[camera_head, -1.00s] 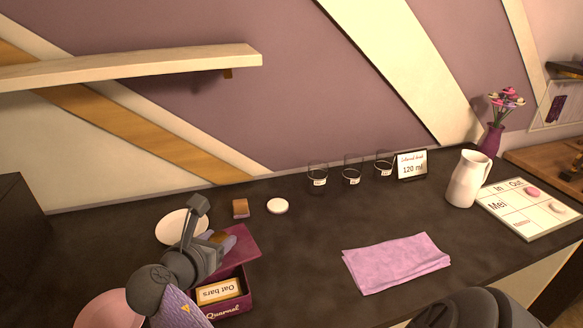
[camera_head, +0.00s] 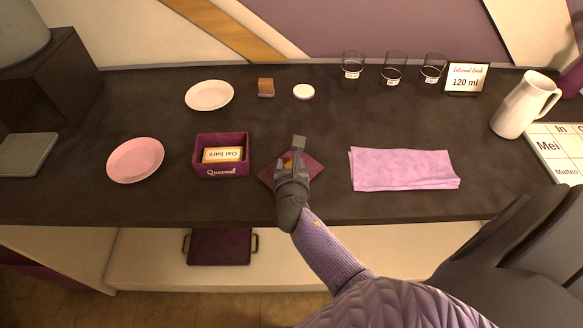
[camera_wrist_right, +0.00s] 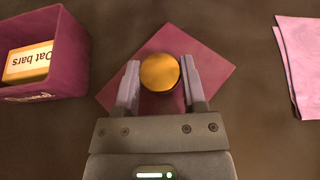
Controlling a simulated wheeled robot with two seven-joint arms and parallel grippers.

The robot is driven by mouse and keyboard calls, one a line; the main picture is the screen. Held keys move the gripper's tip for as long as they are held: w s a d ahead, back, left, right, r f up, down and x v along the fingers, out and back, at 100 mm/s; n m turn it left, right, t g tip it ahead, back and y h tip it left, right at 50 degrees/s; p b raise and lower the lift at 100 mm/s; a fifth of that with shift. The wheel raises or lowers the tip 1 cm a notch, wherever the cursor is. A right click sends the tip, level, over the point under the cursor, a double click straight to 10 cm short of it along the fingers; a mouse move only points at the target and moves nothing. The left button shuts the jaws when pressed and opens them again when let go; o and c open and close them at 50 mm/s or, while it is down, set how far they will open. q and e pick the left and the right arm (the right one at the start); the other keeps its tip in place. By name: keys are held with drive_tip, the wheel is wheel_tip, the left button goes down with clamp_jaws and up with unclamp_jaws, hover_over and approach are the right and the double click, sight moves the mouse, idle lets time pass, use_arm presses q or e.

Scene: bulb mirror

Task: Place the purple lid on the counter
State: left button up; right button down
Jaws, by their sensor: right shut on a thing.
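The purple lid (camera_head: 313,164) is a flat square sheet with a round golden knob (camera_wrist_right: 160,72) on top. It lies level, on or just above the dark counter (camera_head: 330,125), to the right of the purple box. My right gripper (camera_head: 297,160) is over the lid and shut on its knob; the wrist view shows a finger on each side of the knob. The gripper hides part of the lid in the head view. The purple box (camera_head: 222,171) is open and holds an oat bars packet (camera_head: 222,155). My left gripper is not in view.
A folded pink cloth (camera_head: 403,169) lies right of the lid. A pink plate (camera_head: 135,160) is left of the box. A white plate (camera_head: 209,95), a small brown block (camera_head: 265,86) and a white disc (camera_head: 303,92) lie behind. Bare counter surrounds the lid.

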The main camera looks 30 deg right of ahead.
drive_tip(key=shift+f, duration=0.1)
drive_tip(key=c, duration=0.6)
unclamp_jaws()
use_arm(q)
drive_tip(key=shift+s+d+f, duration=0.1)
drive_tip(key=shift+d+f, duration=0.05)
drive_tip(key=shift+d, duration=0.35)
use_arm(e)
drive_tip(key=o, duration=0.4)
drive_tip(key=shift+o, duration=0.2)
